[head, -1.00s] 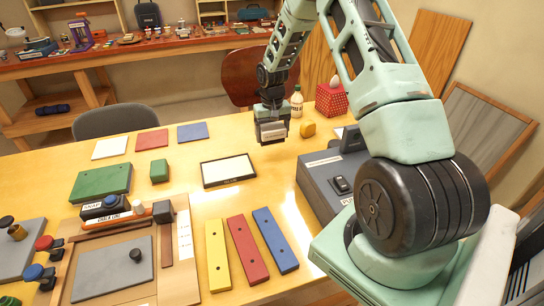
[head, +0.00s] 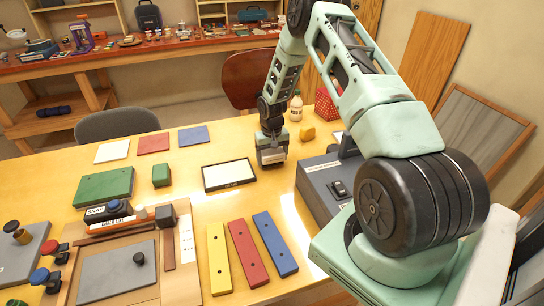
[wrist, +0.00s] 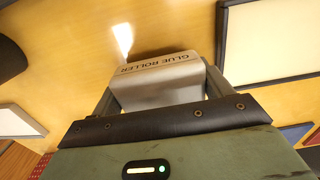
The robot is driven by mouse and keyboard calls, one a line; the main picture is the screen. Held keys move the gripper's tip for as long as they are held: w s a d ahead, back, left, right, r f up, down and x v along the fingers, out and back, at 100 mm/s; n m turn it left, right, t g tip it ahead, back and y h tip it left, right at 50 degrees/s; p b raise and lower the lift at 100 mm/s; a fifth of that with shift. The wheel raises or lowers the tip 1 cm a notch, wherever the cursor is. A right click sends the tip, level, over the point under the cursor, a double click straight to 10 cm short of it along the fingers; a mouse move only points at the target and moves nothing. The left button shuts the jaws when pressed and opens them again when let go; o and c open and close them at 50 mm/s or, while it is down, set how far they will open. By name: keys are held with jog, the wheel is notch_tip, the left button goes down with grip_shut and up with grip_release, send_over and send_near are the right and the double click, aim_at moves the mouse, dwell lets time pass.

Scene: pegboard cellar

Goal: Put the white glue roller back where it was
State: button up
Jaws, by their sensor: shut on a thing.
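The white glue roller (wrist: 160,80), a pale block lettered "GLUE ROLLER", sits between my gripper's two fingers in the wrist view. My gripper (wrist: 160,92) is shut on it. In the head view my gripper (head: 271,160) points down low over the yellow table, just right of a black-framed white panel (head: 228,174). The roller is hard to make out there, and I cannot tell whether it touches the table. The framed panel also shows at the right of the wrist view (wrist: 270,40).
A grey machine (head: 322,180) stands to the right of my gripper. Red, yellow and blue bars (head: 275,243) lie in front. Bare table surrounds the framed panel.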

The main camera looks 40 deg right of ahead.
aim_at(272, 151)
jog(key=o, duration=0.9)
jog(key=shift+r, duration=0.1)
